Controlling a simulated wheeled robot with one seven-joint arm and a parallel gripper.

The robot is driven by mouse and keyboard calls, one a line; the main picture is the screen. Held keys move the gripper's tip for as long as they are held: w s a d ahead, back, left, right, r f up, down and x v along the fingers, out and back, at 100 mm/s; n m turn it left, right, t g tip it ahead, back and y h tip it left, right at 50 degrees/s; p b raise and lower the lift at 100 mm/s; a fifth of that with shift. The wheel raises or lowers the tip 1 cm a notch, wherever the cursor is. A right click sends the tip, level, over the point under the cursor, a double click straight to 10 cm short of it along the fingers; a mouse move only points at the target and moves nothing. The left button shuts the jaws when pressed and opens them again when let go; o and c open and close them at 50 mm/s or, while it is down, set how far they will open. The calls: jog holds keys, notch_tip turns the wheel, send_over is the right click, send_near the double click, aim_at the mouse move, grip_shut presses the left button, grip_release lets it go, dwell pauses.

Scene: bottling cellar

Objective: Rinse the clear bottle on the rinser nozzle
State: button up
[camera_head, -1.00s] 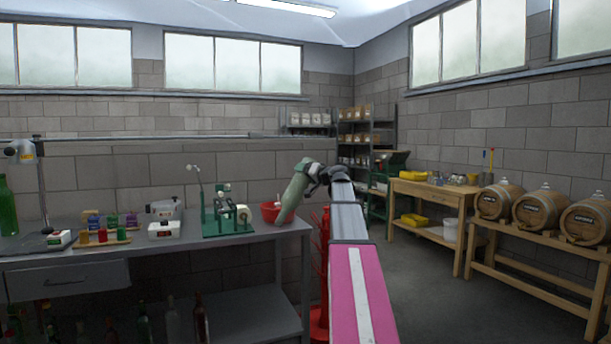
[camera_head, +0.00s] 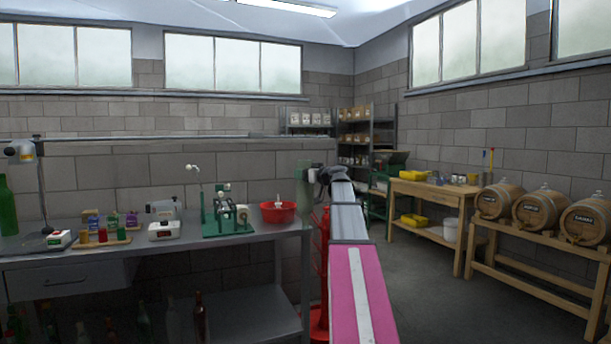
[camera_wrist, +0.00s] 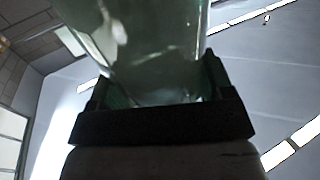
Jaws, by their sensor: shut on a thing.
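My gripper (camera_head: 318,174) is shut on the bottle (camera_head: 303,185), held in the air just past the right end of the steel bench. The bottle is pale, see-through and greenish, and stands about vertical; I cannot tell which end is up. In the wrist view the bottle (camera_wrist: 140,40) fills the space between the dark jaws (camera_wrist: 160,105). The red bowl (camera_head: 278,212) sits at the bench's right end, left of and apart from the bottle. A small pale upright piece, perhaps the rinser nozzle (camera_head: 278,201), shows inside the bowl.
A green bench device (camera_head: 225,215) stands left of the bowl. Farther left are a white scale (camera_head: 164,230) and several small coloured jars on a tray (camera_head: 101,243). A red rack (camera_head: 319,270) stands at the bench's right end. Barrels (camera_head: 540,209) are far right.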

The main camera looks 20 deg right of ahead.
jog(key=shift+r, duration=0.15)
jog(key=shift+r, duration=5.85)
